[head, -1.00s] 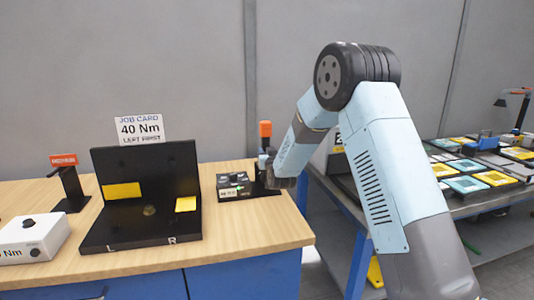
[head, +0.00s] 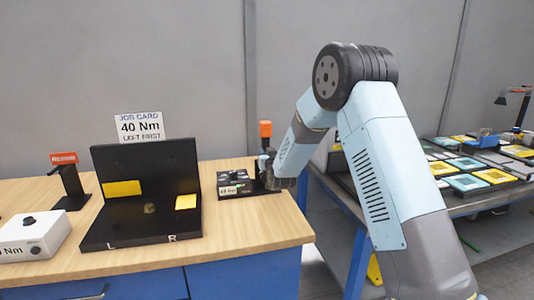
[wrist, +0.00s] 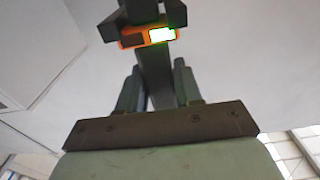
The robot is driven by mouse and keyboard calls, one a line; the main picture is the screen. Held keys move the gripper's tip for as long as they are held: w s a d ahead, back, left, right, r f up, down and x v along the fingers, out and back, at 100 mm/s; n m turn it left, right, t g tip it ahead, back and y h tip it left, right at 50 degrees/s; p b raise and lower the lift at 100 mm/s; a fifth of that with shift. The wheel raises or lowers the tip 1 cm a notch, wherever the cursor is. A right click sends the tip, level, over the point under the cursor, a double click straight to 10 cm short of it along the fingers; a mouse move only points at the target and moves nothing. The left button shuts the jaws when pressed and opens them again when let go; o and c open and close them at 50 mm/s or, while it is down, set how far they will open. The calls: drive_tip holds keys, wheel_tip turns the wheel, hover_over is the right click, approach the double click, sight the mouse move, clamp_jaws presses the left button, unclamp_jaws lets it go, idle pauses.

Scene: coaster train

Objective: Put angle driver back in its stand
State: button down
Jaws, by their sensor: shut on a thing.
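The angle driver shows an orange end (head: 265,128) above my gripper (head: 267,166) at the right of the bench. In the wrist view, my gripper (wrist: 157,78) is shut on the driver's dark upright body; the orange band (wrist: 148,37) with a bright white display is beyond the fingers. A dark upright post (head: 255,166) stands beside my gripper at the back right; my gripper partly hides it, and I cannot tell whether the driver touches it. Another dark stand (head: 72,184) with a red label is at the left, apart from my gripper.
A black fixture (head: 145,155) marked L and R stands mid-bench, with yellow patches and a 40 Nm job card (head: 139,126) behind. A white box (head: 35,238) is at the left. The bench front right is bare.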

drive_tip(key=c, duration=0.7)
unclamp_jaws()
drive_tip(key=shift+f, duration=0.2)
drive_tip(key=r+v, duration=0.1)
drive_tip(key=v, duration=1.3)
drive_tip(key=s+d+r+m+g+h, duration=0.1)
drive_tip(key=s+d+r+g+h, duration=0.35)
drive_tip(key=s+d+r, duration=0.75)
drive_tip(key=s+d+g, duration=0.2)
drive_tip(key=s+d, duration=0.1)
drive_tip(key=s, duration=0.6)
drive_tip(key=s+d+m+g, duration=0.1)
drive_tip(key=s+d+g, duration=0.2)
drive_tip(key=s, duration=0.7)
drive_tip(key=s+d+r+m+g, duration=0.1)
drive_tip(key=s+d, duration=0.4)
drive_tip(key=s, duration=0.5)
drive_tip(key=shift+s+d+g+h, duration=0.25)
drive_tip(key=shift+g+h, duration=0.1)
drive_tip(key=shift+g, duration=0.5)
